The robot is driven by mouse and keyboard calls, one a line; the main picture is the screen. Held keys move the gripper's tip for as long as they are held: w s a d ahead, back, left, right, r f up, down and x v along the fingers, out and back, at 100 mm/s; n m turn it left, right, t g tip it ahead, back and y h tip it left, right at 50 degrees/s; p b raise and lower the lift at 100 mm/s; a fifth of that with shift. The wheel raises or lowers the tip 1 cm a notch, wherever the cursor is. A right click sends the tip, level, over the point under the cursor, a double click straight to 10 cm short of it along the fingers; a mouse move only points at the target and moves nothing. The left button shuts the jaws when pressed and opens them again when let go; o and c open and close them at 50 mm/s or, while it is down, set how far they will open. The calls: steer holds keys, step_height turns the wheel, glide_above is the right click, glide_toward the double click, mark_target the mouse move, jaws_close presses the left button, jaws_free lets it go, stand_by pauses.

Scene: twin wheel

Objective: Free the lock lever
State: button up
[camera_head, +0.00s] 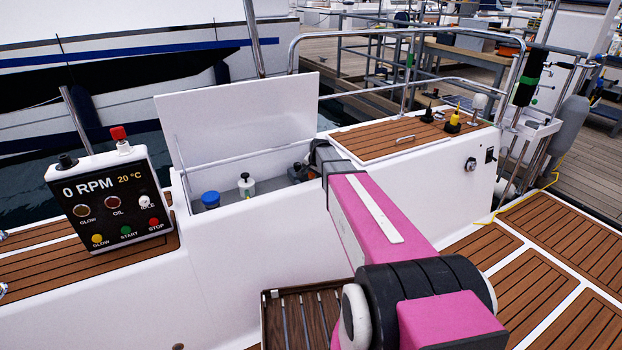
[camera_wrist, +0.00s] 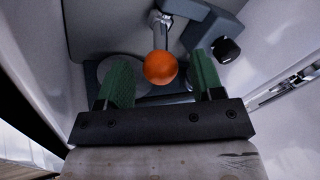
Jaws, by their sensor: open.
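In the wrist view an orange ball knob (camera_wrist: 160,67) tops a grey metal stem (camera_wrist: 160,33), which looks like the lock lever. My gripper (camera_wrist: 161,77) has two green fingers, spread apart, one on each side of the knob in the picture. A gap shows between each finger and the knob, and I cannot tell how far below the fingertips it lies. In the head view my magenta arm reaches into the open white locker, and the gripper and knob are hidden there.
The locker lid (camera_head: 245,115) stands open behind my arm. A blue-capped container (camera_head: 210,200) and a white bottle (camera_head: 247,186) are inside, left of my arm. A control panel (camera_head: 112,198) stands further left. A closed teak hatch (camera_head: 390,137) lies to the right.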

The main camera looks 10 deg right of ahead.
steer(key=a+v, duration=0.1)
steer(key=v, duration=0.6)
steer(key=shift+d, duration=0.55)
steer(key=shift+r, duration=0.15)
